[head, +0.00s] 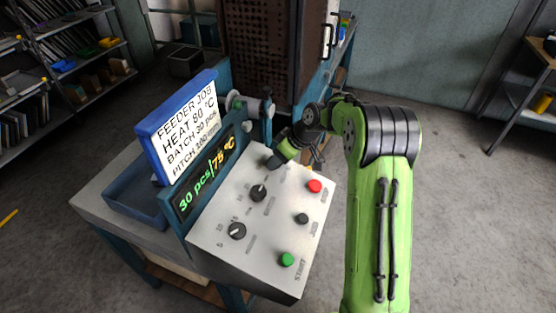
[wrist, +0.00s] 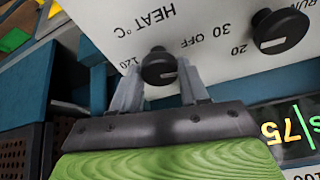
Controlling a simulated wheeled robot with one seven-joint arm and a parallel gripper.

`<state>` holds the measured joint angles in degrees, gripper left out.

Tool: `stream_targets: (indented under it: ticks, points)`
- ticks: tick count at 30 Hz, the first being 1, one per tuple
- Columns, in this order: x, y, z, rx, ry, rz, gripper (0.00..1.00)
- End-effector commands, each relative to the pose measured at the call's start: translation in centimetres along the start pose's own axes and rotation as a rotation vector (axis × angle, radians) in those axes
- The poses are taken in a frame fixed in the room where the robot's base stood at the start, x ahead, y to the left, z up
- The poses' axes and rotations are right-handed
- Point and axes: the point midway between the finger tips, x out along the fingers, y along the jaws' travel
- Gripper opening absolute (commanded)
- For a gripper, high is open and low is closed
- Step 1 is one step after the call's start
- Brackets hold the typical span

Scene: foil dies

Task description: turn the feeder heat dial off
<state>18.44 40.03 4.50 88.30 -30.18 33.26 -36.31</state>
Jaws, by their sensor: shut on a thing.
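The heat dial (wrist: 158,66) is a round black knob on the white panel, below the upside-down print "HEAT °C" in the wrist view. The marks "120", "OFF" and "30" stand near it. A pale pointer line shows on its lower right part. My gripper (wrist: 158,84) has one finger on each side of the knob and is shut on it. The display (head: 207,178) reads "30 pcs" and "75 °C".
Two other black dials, a middle one (head: 258,193) and a near one (head: 237,231), sit on the panel. A red button (head: 314,186), a black knob (head: 302,218) and a green button (head: 287,259) line its right side.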

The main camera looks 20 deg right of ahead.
Motion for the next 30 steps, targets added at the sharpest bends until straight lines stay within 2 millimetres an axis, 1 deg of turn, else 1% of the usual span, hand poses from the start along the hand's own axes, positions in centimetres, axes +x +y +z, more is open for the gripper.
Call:
stream_targets:
  ticks: [6,12,29,30]
  points:
    - [0.02,0.11,0.05,-0.121,0.0,-0.027,0.14]
    - [0.0,0.09,0.03,-0.186,-0.001,-0.044,0.14]
    - [-0.03,0.09,0.02,-0.215,-0.001,-0.05,0.14]
    - [-0.03,0.09,0.02,-0.214,-0.001,-0.05,0.49]
